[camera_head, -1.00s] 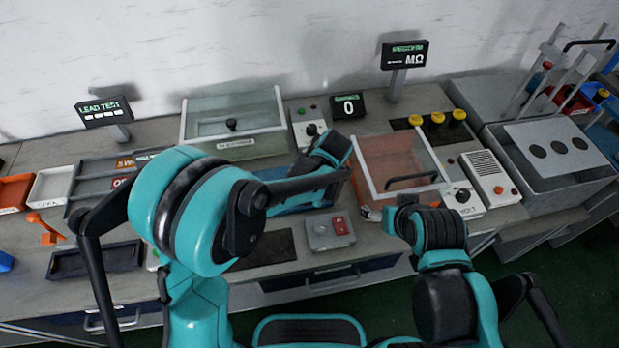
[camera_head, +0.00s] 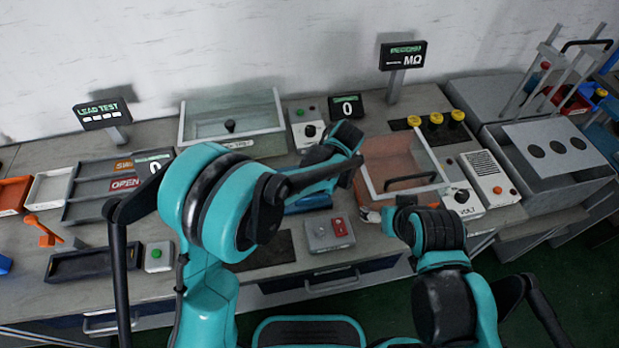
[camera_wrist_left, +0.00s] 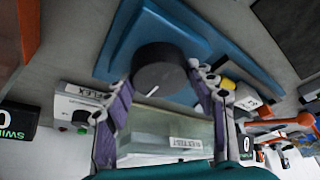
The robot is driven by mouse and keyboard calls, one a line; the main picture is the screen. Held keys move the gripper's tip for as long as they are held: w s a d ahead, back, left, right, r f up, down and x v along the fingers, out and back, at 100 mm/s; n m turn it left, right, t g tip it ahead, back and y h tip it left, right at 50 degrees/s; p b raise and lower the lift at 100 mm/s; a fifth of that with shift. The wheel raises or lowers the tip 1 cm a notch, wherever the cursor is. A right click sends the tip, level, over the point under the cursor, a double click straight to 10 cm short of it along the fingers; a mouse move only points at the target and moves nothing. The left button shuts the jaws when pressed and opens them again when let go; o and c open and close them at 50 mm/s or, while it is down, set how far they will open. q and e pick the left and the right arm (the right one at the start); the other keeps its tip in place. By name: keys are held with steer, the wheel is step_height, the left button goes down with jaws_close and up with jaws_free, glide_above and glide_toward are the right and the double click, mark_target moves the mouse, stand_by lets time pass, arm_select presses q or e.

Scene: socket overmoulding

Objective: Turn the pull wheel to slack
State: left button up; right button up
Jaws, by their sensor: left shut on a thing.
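The pull wheel, a dark round knob (camera_wrist_left: 160,70), stands on a blue base (camera_wrist_left: 118,45) in the left wrist view. A pale mark shows on its rim. My left gripper (camera_wrist_left: 162,82) is closed around it, with one purple-padded finger on each side. In the head view, part of the blue base (camera_head: 312,202) shows beyond my left arm, while the wheel and my left fingers are hidden by the arm. My right arm is at the right of the head view, folded near the bench's front edge. Its gripper fingers cannot be made out.
A clear-lidded box (camera_head: 232,112) stands behind the blue base. A reddish clear-lidded box (camera_head: 402,165) is close on its right. A grey switch box (camera_head: 329,233) with a red switch sits in front. A counter display (camera_head: 347,107) at the back reads 0.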

arm_select(q)
steer(key=o, duration=1.2)
steer(key=shift+c, duration=0.2)
steer(key=v, duration=1.2)
steer(key=shift+f, duration=0.1)
steer(key=s+a+r+m+t+h, duration=0.1)
steer(key=s+a+r+m, duration=0.15)
steer(key=a, duration=0.35)
steer(key=s+a+r+m+h, duration=0.1)
steer(key=s+a+r+m, duration=0.15)
steer(key=a, duration=0.35)
steer(key=s+a+f+m+t, duration=0.1)
steer(key=s+a+m+t, duration=0.1)
steer(key=s+a, duration=0.3)
steer(key=s+a+f+m+t+h, duration=0.1)
steer(key=s+a+f+m, duration=0.1)
steer(key=s+a+m, duration=0.2)
steer(key=shift+s+a+t+h, duration=0.35)
steer(key=shift+s+a, duration=0.2)
steer(key=shift+s, duration=0.4)
